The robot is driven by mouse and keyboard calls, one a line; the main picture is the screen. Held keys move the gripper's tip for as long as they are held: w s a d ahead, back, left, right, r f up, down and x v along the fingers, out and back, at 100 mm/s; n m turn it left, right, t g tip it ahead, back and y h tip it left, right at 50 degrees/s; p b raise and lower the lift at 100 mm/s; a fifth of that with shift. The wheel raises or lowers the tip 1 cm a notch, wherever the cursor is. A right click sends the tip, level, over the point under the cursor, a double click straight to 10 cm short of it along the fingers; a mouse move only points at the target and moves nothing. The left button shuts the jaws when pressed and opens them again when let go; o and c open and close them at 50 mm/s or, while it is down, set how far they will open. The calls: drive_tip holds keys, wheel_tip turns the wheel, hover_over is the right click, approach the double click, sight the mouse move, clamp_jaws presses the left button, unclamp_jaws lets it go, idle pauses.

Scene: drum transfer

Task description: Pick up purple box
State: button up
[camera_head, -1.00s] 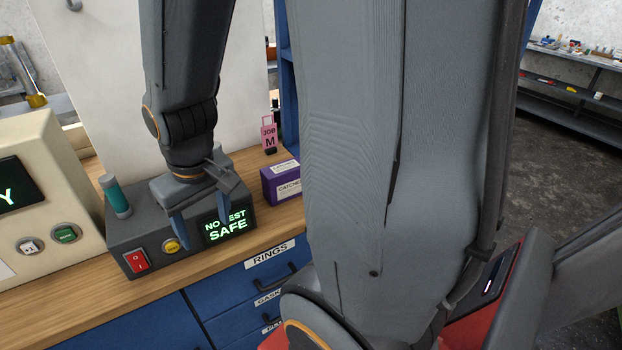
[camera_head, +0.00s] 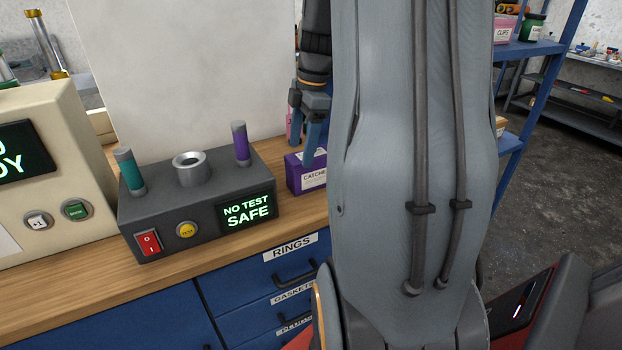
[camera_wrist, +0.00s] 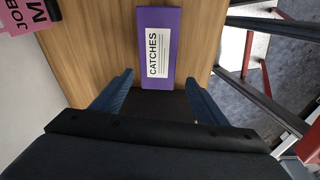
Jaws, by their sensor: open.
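The purple box (camera_head: 307,178) sits on the wooden bench to the right of the grey test unit, partly hidden by my arm. In the wrist view the purple box (camera_wrist: 173,48) shows its white CATCHES label, just ahead of my fingers and centred between them. My gripper (camera_head: 309,140) is over the box in the head view, fingers pointing down. In the wrist view my gripper (camera_wrist: 160,92) is open with nothing between its blue fingertips. Whether a finger touches the box cannot be told.
The grey test unit (camera_head: 200,215) with teal and purple handles stands left of the box. A pink JOB M tag (camera_wrist: 25,15) lies close by in the wrist view. The wooden bench (camera_head: 110,262) is clear along its front. Blue shelving (camera_head: 530,49) stands at the right.

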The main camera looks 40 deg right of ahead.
sight(308, 175)
drive_tip(key=shift+n+y, duration=0.6)
drive_tip(key=shift+y, duration=0.3)
drive_tip(key=d+f, duration=0.1)
drive_tip(key=d+f+b, duration=0.1)
drive_tip(key=d, duration=0.2)
drive_tip(key=shift+d+f, duration=0.1)
drive_tip(key=shift+f, duration=0.5)
drive_tip(key=x, duration=0.2)
drive_tip(key=p+x, duration=0.1)
drive_tip(key=x, duration=0.1)
drive_tip(key=p+x, duration=0.1)
drive_tip(key=x, duration=0.1)
drive_tip(key=shift+s+f, duration=0.2)
drive_tip(key=shift+f, duration=0.05)
drive_tip(key=shift+a+f, duration=0.25)
drive_tip(key=shift+f, duration=0.15)
drive_tip(key=shift+f, duration=0.1)
drive_tip(key=c, duration=1.5)
